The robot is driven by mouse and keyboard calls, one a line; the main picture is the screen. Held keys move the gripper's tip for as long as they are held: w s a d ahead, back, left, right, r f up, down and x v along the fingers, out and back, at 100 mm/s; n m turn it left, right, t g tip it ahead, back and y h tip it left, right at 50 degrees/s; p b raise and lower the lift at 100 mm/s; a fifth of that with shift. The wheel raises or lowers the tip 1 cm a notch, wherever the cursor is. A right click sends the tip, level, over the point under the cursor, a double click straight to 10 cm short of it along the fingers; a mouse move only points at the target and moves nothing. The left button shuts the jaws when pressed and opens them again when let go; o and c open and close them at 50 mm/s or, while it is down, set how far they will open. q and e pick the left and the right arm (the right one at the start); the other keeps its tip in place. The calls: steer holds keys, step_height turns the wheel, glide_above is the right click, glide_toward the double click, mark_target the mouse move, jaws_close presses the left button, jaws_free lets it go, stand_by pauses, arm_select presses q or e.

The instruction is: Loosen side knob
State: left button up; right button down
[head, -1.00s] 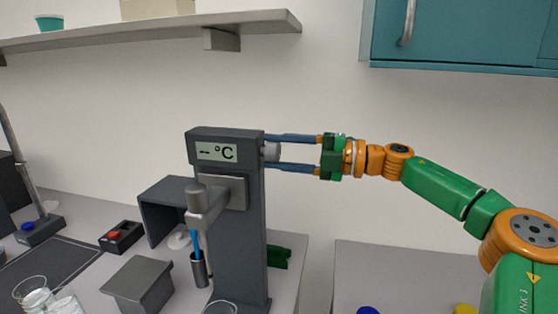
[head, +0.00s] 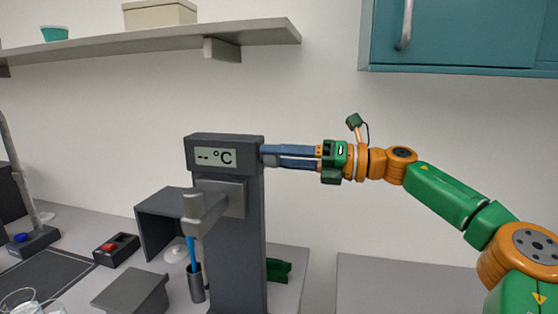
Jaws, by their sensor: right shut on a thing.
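The side knob (head: 269,160) is a small grey cylinder on the right side of the dark grey rig column, near its top. It is mostly hidden by the fingers. My right gripper (head: 268,155) reaches in from the right with blue fingers and is shut on the knob. The rig (head: 236,250) carries a display (head: 216,157) reading "-- °C" and a grey arm (head: 203,212) over a small dark cylinder (head: 197,285) with a blue stick. My left gripper is not in view.
A red-button box (head: 117,249) and a grey block (head: 131,292) stand left of the column. Glassware (head: 25,301) is at the lower left. A dark green object (head: 280,270) is partly hidden behind the column. A shelf (head: 150,47) and teal cabinet (head: 465,35) hang above.

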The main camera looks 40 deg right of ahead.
steer(key=shift+n, duration=1)
steer(key=shift+c, duration=1.4)
jaws_free()
steer(key=shift+s+d+b, duration=0.2)
steer(key=shift+b, duration=0.2)
steer(key=b+v, duration=0.2)
steer(key=v, duration=0.4)
steer(key=shift+s+d, duration=0.2)
